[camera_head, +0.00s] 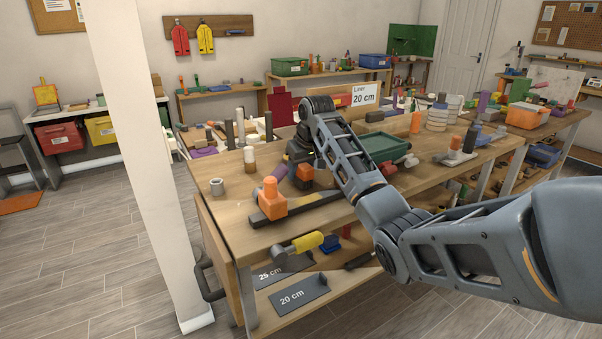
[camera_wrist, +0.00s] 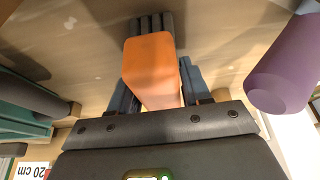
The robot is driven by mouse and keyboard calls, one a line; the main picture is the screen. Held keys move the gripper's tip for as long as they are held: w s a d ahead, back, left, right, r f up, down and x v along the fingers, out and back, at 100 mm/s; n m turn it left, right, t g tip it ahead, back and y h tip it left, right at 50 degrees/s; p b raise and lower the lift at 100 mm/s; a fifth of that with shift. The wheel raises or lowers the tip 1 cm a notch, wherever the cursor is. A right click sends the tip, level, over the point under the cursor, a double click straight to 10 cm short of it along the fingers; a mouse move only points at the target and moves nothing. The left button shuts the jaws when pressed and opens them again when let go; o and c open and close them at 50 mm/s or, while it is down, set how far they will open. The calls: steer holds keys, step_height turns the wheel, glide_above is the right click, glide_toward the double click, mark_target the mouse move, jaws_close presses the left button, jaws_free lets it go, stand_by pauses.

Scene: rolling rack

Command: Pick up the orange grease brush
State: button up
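An orange block-shaped piece (camera_wrist: 152,70), which looks like the grease brush's handle, lies between the two dark blue fingers of my gripper (camera_wrist: 158,88) in the wrist view. Dark ridged rods (camera_wrist: 153,22) show just beyond it; I cannot tell whether they are its bristles. In the head view the orange piece (camera_head: 304,172) is on the workbench, directly below my gripper (camera_head: 300,156). The fingers flank it closely, but their inner faces are hidden, so contact is unclear.
A green tray (camera_head: 384,146) is on the other side. A larger orange block (camera_head: 270,198) with a dark bar is nearer the bench's front edge. A white post (camera_head: 140,150) stands left of the bench.

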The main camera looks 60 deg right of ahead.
steer(key=c, duration=0.7)
steer(key=shift+r+b, duration=0.15)
steer(key=shift+b, duration=0.25)
step_height(320, 180, up, 5)
steer(key=shift+d+f, duration=0.1)
steer(key=s+d+r+b, duration=0.1)
steer(key=s+d+r, duration=0.5)
steer(key=s+d, duration=0.2)
steer(key=shift+s+r+b, duration=0.15)
steer(key=shift+r+b, duration=0.1)
steer(key=shift+b, duration=0.1)
steer(key=o, duration=0.5)
steer(key=c, duration=0.3)
